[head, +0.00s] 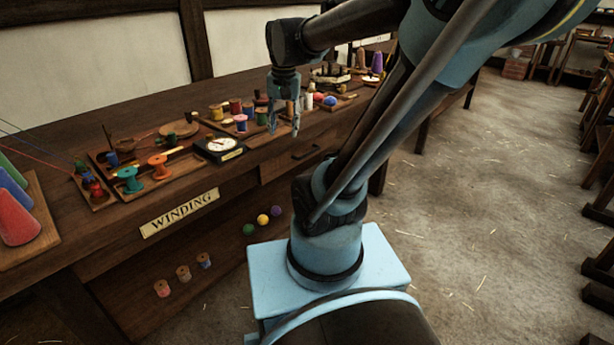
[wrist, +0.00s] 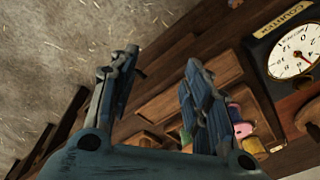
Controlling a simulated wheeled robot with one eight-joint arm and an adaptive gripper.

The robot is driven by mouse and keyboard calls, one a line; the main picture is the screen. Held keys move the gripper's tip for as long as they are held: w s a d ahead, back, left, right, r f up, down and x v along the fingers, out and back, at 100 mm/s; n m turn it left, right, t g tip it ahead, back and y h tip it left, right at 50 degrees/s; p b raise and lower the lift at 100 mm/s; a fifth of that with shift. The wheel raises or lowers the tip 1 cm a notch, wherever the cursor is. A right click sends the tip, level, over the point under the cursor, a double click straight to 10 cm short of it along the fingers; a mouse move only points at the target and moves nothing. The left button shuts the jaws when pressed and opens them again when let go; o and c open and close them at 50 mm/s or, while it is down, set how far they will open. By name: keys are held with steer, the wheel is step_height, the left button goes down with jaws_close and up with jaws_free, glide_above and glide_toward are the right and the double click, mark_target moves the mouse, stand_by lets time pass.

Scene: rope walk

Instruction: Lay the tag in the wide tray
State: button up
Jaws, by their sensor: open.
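My gripper (head: 284,128) hangs fingers-down over the winding bench, in front of several spools. In the wrist view its two fingers (wrist: 161,75) stand apart, with nothing between them. A broad wooden tray (head: 165,182) on the left of the bench holds a teal spool (head: 128,180) and an orange spool (head: 160,167). I cannot tell for sure that this is the wide tray. I cannot make out the tag in either view; small pieces behind my gripper are partly hidden.
A dial counter (head: 219,148) stands between the broad tray and my gripper; it also shows in the wrist view (wrist: 293,52). Coloured cones (head: 17,215) stand at the bench's left end. A lower shelf holds balls (head: 262,219) and small spools (head: 183,273).

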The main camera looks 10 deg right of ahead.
steer(key=s+d+f+n, duration=0.4)
steer(key=s+f, duration=0.7)
steer(key=shift+d+f+t, duration=0.2)
steer(key=shift+f+t, duration=0.15)
steer(key=shift+t, duration=0.05)
steer(key=shift+s, duration=0.1)
stand_by(0.5)
